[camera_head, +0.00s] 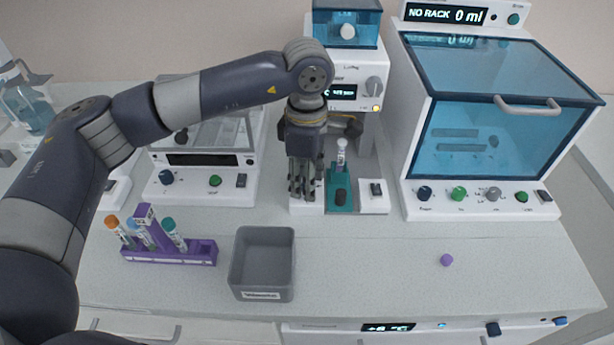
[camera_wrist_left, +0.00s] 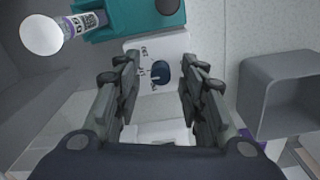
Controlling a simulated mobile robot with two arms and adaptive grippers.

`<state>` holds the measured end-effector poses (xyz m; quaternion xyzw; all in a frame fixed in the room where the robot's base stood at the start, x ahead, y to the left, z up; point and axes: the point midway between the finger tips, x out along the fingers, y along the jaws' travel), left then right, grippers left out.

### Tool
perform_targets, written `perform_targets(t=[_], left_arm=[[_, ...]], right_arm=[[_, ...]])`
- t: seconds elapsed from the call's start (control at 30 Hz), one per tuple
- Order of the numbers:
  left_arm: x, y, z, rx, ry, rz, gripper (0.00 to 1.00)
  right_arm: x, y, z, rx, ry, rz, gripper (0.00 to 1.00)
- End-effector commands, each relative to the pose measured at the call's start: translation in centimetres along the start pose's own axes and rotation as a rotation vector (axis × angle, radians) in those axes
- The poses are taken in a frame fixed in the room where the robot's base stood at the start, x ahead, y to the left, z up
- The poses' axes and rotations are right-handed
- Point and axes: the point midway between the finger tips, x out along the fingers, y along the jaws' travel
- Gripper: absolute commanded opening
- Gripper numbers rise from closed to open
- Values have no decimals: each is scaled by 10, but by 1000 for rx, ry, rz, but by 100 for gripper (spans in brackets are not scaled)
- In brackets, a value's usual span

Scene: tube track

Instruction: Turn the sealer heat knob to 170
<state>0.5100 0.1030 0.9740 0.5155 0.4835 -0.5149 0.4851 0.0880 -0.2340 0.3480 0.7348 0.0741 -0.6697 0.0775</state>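The sealer is the white device at the back middle, with a small lit display (camera_head: 342,92) and a teal tube holder (camera_head: 341,197) at its base. In the left wrist view, a dark blue knob (camera_wrist_left: 160,72) with markings beside it stands on a white panel. My left gripper (camera_head: 303,190) points down over the left part of the sealer's base and hides the knob in the head view. In the left wrist view its two fingers (camera_wrist_left: 158,82) are apart, on either side of the knob, and nothing is held. I cannot read the knob's setting. My right gripper is not in view.
A white-capped tube (camera_head: 341,153) stands in the teal holder, close beside my left gripper; it also shows in the left wrist view (camera_wrist_left: 60,32). A grey bin (camera_head: 262,288) and a purple rack (camera_head: 205,252) with tubes stand in front. A purple cap (camera_head: 446,260) lies on the open bench at right.

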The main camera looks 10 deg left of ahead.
Motion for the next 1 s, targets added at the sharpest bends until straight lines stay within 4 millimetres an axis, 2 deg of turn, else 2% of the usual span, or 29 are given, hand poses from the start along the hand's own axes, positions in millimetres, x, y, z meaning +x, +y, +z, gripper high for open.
perform_targets(t=[0.2,0.33,0.8,1.0], left_arm=[[0,0,0,0,1,-1,38],[-9,0,0,0,0,1,38],[-99,0,0,0,0,1,38],[-117,0,0,-1,0,0,38]], right_arm=[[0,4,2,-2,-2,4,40],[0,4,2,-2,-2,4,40],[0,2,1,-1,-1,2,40],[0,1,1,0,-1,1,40]])
